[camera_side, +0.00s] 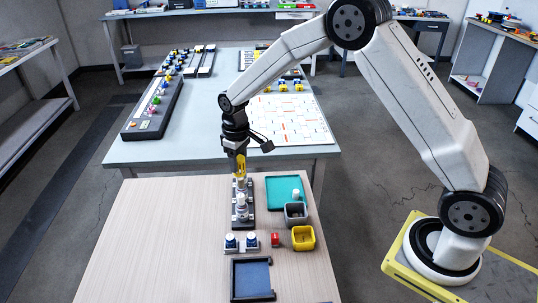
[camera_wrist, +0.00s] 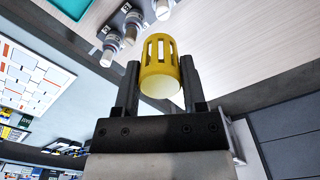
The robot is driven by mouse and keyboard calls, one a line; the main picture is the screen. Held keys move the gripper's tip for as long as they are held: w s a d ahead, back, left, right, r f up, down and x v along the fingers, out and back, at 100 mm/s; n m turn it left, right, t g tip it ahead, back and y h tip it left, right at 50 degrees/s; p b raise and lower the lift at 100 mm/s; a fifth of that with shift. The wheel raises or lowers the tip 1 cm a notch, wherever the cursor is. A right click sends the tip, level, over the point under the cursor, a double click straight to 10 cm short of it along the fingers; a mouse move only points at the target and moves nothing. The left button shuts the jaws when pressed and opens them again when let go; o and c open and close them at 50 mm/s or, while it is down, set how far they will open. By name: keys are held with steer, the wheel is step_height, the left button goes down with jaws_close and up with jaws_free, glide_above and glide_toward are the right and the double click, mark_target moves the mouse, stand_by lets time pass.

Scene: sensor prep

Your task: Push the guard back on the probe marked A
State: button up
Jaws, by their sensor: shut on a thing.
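My gripper (camera_side: 240,157) is shut on a yellow slotted guard (camera_wrist: 159,62), which sits between its two fingers (camera_wrist: 160,85) in the wrist view. The guard also shows in the side view (camera_side: 241,170), over the far end of a dark rack (camera_side: 251,192). Pale probes (camera_side: 242,207) stand upright in the rack. In the wrist view several probes with grey bodies and light ends (camera_wrist: 108,38) show at the top, beyond the guard. Their marks are too small to read surely, so I cannot tell which is A. Whether the guard touches a probe is unclear.
Right of the rack are a teal tray (camera_side: 277,183) with a white piece (camera_side: 295,194), a grey bin (camera_side: 296,220) and a yellow bin (camera_side: 303,243). The table's left side (camera_side: 150,240) is clear.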

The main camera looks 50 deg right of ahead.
glide_above(241, 195)
steer(key=shift+w+f, duration=0.1)
steer(key=shift+f, duration=2.4)
steer(key=shift+f, duration=0.15)
steer(key=shift+f, duration=1.05)
steer(key=shift+f, duration=2.55)
stand_by(0.9)
steer(key=shift+c, duration=0.5)
steer(key=o, duration=1.1)
